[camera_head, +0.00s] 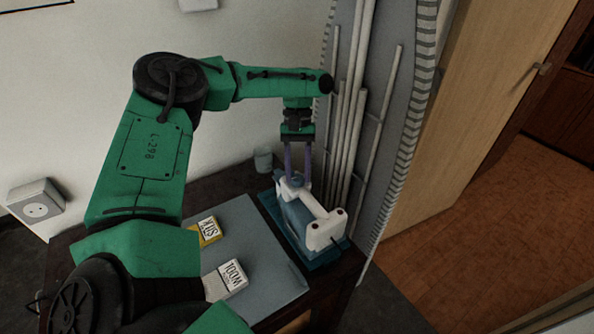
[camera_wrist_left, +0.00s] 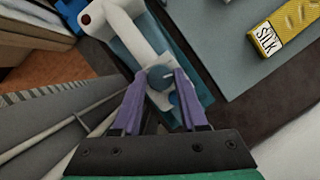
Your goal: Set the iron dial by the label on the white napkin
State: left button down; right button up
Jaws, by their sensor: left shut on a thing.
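The white and blue iron (camera_head: 314,221) rests on a blue stand (camera_head: 330,254) at the dark table's right end. My left gripper (camera_head: 297,182) points down at it, its purple fingers closed around the iron's dial. In the left wrist view, the left gripper (camera_wrist_left: 159,90) has a fingertip on either side of the round blue-grey dial (camera_wrist_left: 160,77), which bears a pale mark. The white napkin (camera_head: 227,279) lies on the grey mat, its label upside down and seeming to read WOOL. My right gripper is not in view.
A yellow napkin (camera_head: 208,231) labelled SILK lies beside the white one, on the grey mat (camera_head: 262,258). A grey cup (camera_head: 263,159) stands behind the iron. An upright ironing board (camera_head: 385,90) with metal legs stands close on the right.

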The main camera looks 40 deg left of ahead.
pick_arm(q)
jog(key=m+y, duration=0.1)
jog(key=m, duration=0.1)
jog(key=m+y, duration=0.1)
jog(key=m, duration=0.2)
jog(key=shift+w+d+m+g, duration=0.1)
jog(key=shift+m+g, duration=0.2)
jog(key=shift+g, duration=0.1)
dwell(0.3)
jog(key=shift+c, duration=2.2)
grip_release()
